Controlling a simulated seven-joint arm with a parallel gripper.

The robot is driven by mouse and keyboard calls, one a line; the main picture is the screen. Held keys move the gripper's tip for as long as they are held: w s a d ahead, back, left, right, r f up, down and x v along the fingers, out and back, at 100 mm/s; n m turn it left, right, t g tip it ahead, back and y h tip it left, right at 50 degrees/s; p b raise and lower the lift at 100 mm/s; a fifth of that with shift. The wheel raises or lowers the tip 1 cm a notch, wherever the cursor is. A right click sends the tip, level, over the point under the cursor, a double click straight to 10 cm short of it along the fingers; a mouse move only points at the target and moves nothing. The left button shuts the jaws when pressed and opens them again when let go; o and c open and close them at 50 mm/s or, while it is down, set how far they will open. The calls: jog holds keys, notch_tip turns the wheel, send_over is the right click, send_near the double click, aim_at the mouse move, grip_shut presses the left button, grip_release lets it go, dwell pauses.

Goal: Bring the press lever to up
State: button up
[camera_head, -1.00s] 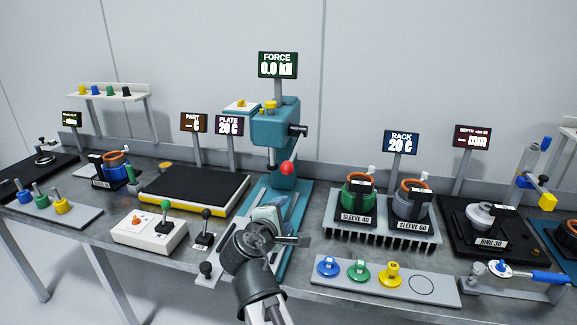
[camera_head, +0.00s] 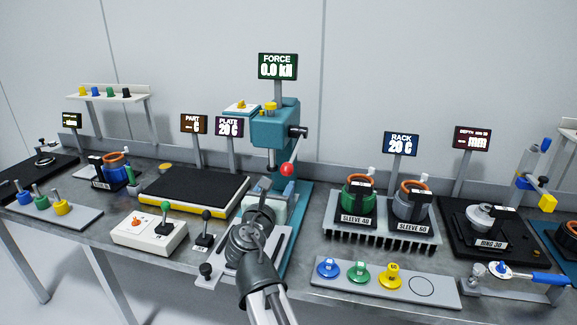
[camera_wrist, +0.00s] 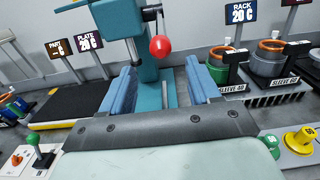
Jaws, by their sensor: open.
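The teal press (camera_head: 272,130) stands at the back middle of the bench, under a display reading FORCE 0.0 kN. Its lever (camera_head: 296,150) runs from a dark hub down to a red ball knob (camera_head: 287,169), so it hangs low. In the wrist view the red knob (camera_wrist: 160,46) is ahead, between and beyond the blue fingers. My gripper (camera_wrist: 160,90) is open and empty, with a gap between its fingers. In the head view my arm covers the front of the press base, and the fingers are partly hidden there.
Left of the press are a dark plate (camera_head: 194,187) with a yellow edge, a control box (camera_head: 149,231) and a small black-knobbed lever (camera_head: 205,228). To the right are a rack (camera_head: 384,229) with two sleeves and a tray (camera_head: 436,290) of coloured knobs. Space above the knob looks clear.

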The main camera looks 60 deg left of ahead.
aim_at(289, 162)
jog(key=x, duration=1.2)
jog(key=shift+w+a+f, duration=0.1)
jog(key=shift+c, duration=0.4)
grip_shut()
